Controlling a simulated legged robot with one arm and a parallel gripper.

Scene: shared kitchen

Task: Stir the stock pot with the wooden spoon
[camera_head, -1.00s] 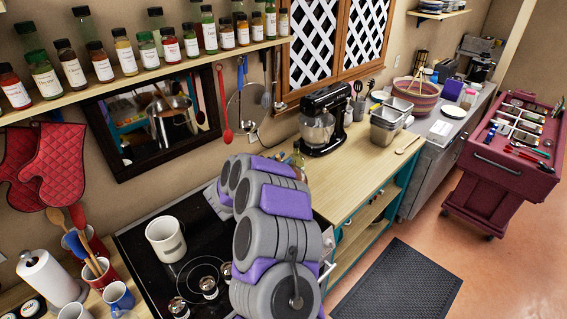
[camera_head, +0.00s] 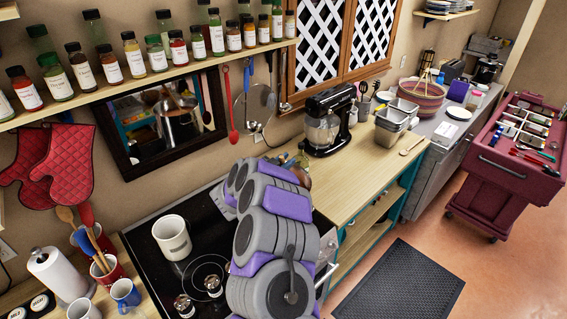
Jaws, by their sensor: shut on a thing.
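My grey and purple arm (camera_head: 277,235) rises over the right side of the black stove top (camera_head: 160,262) and hides what is behind it. My gripper is hidden behind the arm. I do not see the stock pot directly; a metal pot shows only as a reflection in the dark-framed wall mirror (camera_head: 176,118). Wooden spoons (camera_head: 82,228) stand with other utensils in a red mug (camera_head: 108,270) at the lower left. Another pale wooden spoon (camera_head: 411,147) lies on the counter. I cannot tell which spoon, if any, is in my gripper.
A cream mug (camera_head: 172,238) stands on the stove, with small shakers (camera_head: 184,305) in front. A paper towel roll (camera_head: 57,274) stands at left. A stand mixer (camera_head: 325,125) and metal tins (camera_head: 393,122) are on the wooden counter (camera_head: 350,172). A spice shelf (camera_head: 150,82) runs above.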

